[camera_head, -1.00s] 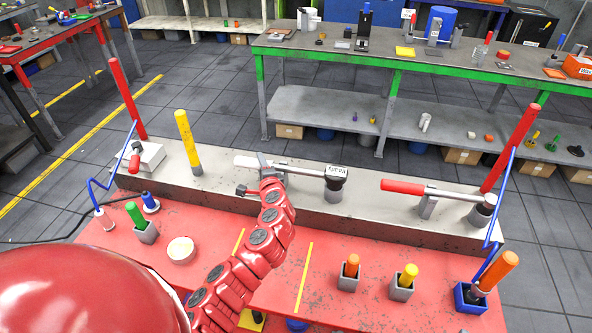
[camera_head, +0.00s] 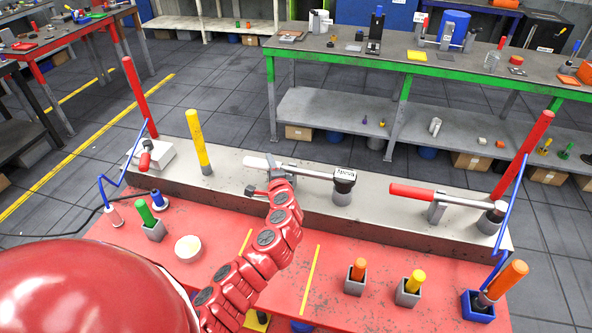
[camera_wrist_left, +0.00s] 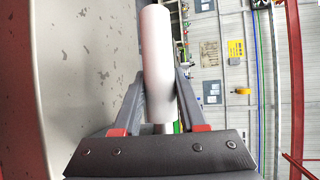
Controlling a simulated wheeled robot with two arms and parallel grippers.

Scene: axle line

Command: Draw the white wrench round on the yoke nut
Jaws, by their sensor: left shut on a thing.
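The white wrench (camera_head: 262,162) lies across the grey beam, its white handle to the left and its metal shaft running right to the dark head. The head sits over the yoke nut on a short grey post (camera_head: 342,196), with a label on top; the nut itself is hidden. My left gripper (camera_head: 272,174) is at the handle, near where it meets the shaft. In the left wrist view the white handle (camera_wrist_left: 157,62) stands between my two fingers, which are shut on it. My right gripper is not in view.
A red-handled wrench (camera_head: 411,192) sits on the beam's right. A yellow post (camera_head: 198,138) and red posts (camera_head: 138,95) rise from the beam. A green-edged table (camera_head: 430,70) stands behind.

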